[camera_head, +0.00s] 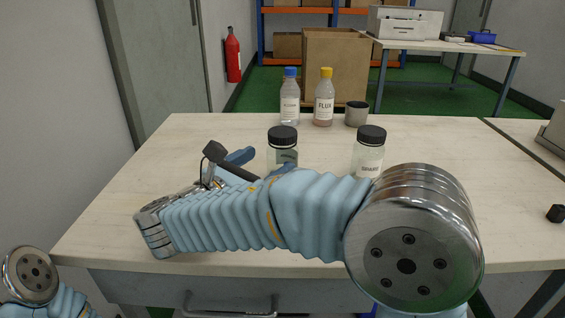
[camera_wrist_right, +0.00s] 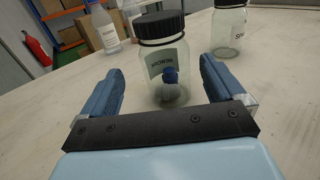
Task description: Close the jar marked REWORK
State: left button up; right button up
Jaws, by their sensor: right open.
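The clear glass jar (camera_wrist_right: 185,75) with a dark label that appears to read REWORK stands upright on the table. A black lid (camera_wrist_right: 160,25) sits on top; I cannot tell how tightly. A blue and a whitish item show low inside. In the head view the jar (camera_head: 283,157) is partly hidden behind my right arm. My right gripper (camera_wrist_right: 160,68) is open, its two blue fingers apart on either side of the jar's near front, below the lid. It also shows in the head view (camera_head: 269,163). My left gripper is out of view; only part of that arm shows at lower left.
A second black-lidded jar (camera_head: 368,155) stands to the right. Behind are a blue-capped bottle (camera_head: 289,104), a yellow-capped FLUX bottle (camera_head: 323,105) and a grey cup (camera_head: 356,114). A small black item (camera_head: 556,213) lies far right. The table's left side (camera_head: 190,140) is clear.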

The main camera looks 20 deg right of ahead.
aim_at(273, 164)
jog(key=shift+d, duration=0.1)
jog(key=x, duration=0.4)
jog(key=shift+s+d+f, duration=0.2)
jog(key=shift+d+f, duration=0.1)
jog(key=shift+w+d, duration=0.3)
jog(key=c, duration=1.3)
jog(key=shift+r, duration=0.1)
